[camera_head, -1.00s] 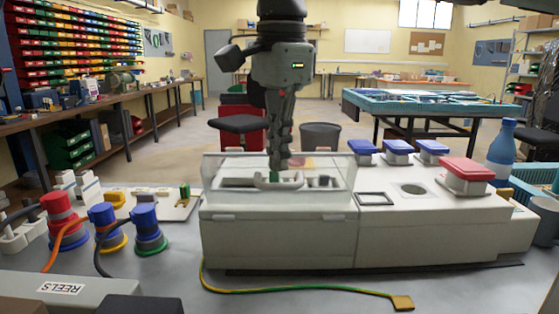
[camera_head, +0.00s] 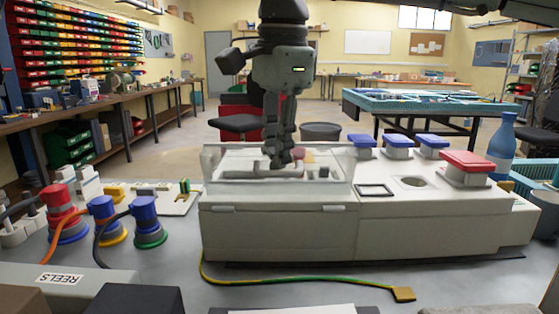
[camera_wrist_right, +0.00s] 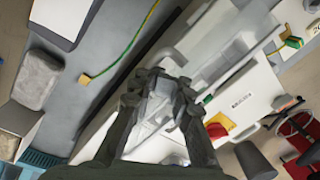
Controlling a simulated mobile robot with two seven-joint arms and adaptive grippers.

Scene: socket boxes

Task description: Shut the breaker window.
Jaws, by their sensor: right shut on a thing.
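The white socket box (camera_head: 278,232) stands on the bench in the head view. Its clear breaker window (camera_head: 330,160) is over the recess at the left part of the box top; I cannot tell whether it is fully down. My right gripper (camera_head: 278,165) points down at the middle of the window and is shut on it, it seems. In the right wrist view the gripper (camera_wrist_right: 160,92) closes around a pale, clear-looking part; the fingers hide the exact contact. My left gripper is not in view.
Blue-capped sockets (camera_head: 397,145) and a red-capped one (camera_head: 467,166) stand on the box's right part. Red and blue plugs (camera_head: 147,220) with cables crowd the left. A green-yellow wire (camera_head: 300,284) lies in front. A blue bottle (camera_head: 502,145) is at the right.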

